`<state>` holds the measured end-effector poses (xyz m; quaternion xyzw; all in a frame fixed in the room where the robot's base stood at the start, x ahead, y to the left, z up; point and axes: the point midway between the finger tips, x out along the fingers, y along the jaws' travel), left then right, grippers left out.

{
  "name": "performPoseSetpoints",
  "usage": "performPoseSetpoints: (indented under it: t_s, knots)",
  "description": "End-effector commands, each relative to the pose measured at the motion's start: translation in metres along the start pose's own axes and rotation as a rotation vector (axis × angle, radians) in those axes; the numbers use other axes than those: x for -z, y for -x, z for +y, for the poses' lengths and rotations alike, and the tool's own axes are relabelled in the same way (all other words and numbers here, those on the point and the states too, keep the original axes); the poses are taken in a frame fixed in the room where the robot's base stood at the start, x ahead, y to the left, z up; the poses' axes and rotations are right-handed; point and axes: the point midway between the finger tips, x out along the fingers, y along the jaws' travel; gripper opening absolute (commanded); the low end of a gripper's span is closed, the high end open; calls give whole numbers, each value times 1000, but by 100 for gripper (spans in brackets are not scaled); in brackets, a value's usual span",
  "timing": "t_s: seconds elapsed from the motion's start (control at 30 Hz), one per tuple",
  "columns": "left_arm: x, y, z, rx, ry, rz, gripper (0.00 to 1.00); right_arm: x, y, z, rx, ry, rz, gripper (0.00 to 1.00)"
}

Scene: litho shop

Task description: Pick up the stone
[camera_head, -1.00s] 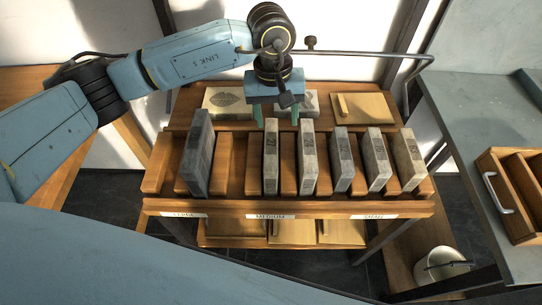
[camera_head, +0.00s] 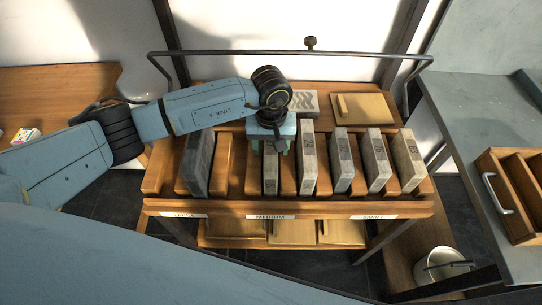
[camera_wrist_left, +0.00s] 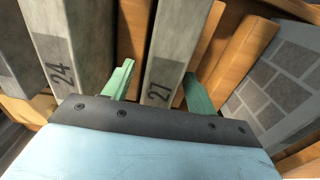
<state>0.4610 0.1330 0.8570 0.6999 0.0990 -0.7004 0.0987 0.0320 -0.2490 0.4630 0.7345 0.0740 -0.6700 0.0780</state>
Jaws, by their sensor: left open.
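Several grey stones stand upright in slots of a wooden rack (camera_head: 330,208). My left gripper (camera_head: 270,147) is open over a narrow stone (camera_head: 270,178) in the middle section. In the left wrist view its green fingers (camera_wrist_left: 158,88) lie one on each side of the stone marked 27 (camera_wrist_left: 172,45). I cannot tell whether they touch it. A stone marked 24 (camera_wrist_left: 72,45) stands beside it, outside the fingers. A large dark stone (camera_head: 196,165) stands at the left end of the rack. My right gripper is not in view.
Wooden dividers separate the slots, so room beside the fingers is tight. A metal rail (camera_head: 360,53) runs behind the rack. A grey bench (camera_head: 470,130) with a wooden tray (camera_head: 500,208) stands at right. A white bucket (camera_head: 440,265) is low at right.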

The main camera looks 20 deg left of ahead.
Motion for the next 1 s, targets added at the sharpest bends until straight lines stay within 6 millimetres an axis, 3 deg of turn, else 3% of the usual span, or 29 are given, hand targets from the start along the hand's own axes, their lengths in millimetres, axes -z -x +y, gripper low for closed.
performPoseSetpoints:
  t_s: [0.3,0.73,1.0]
  knots:
    - [0,-8,0,-1,-1,1,57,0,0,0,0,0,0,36]
    - [0,-8,0,0,0,1,2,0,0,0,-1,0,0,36]
    - [0,-8,0,0,0,1,0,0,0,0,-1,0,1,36]
